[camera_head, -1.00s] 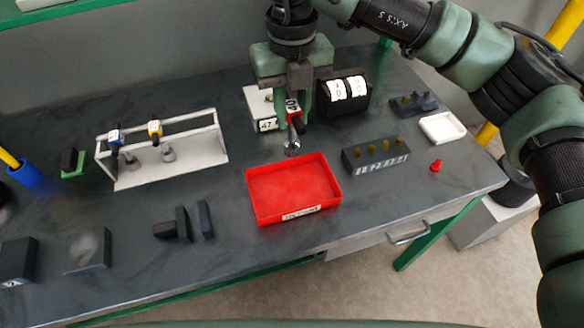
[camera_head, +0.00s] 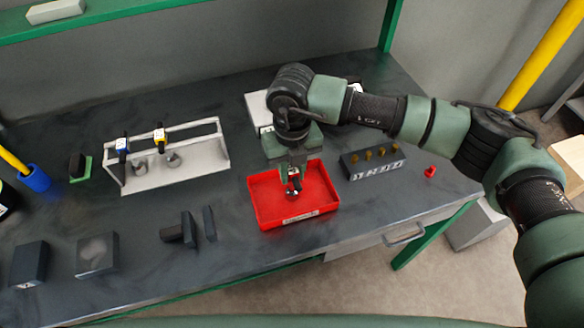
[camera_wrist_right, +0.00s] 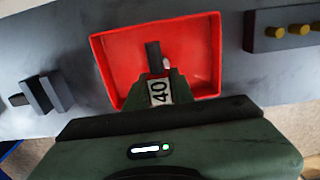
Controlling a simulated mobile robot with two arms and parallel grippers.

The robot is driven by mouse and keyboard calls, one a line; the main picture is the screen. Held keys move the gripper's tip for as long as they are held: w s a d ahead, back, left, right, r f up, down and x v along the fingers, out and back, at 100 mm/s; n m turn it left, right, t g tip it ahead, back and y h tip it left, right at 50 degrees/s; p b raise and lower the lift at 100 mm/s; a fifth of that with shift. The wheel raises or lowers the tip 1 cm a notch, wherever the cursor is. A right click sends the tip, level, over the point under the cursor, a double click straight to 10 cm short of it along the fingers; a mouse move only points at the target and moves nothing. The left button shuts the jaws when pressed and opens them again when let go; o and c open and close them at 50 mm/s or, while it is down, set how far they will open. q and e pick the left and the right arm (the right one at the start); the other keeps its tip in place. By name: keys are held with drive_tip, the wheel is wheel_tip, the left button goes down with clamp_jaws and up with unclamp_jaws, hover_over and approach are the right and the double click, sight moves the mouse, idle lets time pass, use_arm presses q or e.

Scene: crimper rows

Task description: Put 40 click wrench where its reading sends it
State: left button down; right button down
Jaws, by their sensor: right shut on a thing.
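My right gripper (camera_head: 293,174) points down over the red tray (camera_head: 264,196) and is shut on the 40 click wrench (camera_head: 293,187). In the right wrist view the wrench's white label (camera_wrist_right: 159,92) reads 40 between my fingers, and its dark shaft runs into the outline of the red tray (camera_wrist_right: 122,60). I cannot tell whether the wrench touches the tray floor. The tray looks otherwise empty; the label on its front wall is too small to read. My left gripper is not in view.
A white rack (camera_head: 180,175) at left holds a blue-marked wrench (camera_head: 122,146) and a yellow-marked wrench (camera_head: 160,136). A grey block with yellow pegs (camera_head: 372,165) and a small red part (camera_head: 430,172) lie right of the tray. Dark blocks (camera_head: 188,230) stand left.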

drive_tip(key=shift+f, duration=0.15)
drive_tip(key=c, duration=1.2)
unclamp_jaws()
drive_tip(key=shift+r, duration=0.55)
wheel_tip(320, 180, up, 11)
drive_tip(key=b, duration=0.3)
drive_tip(key=shift+r, duration=0.15)
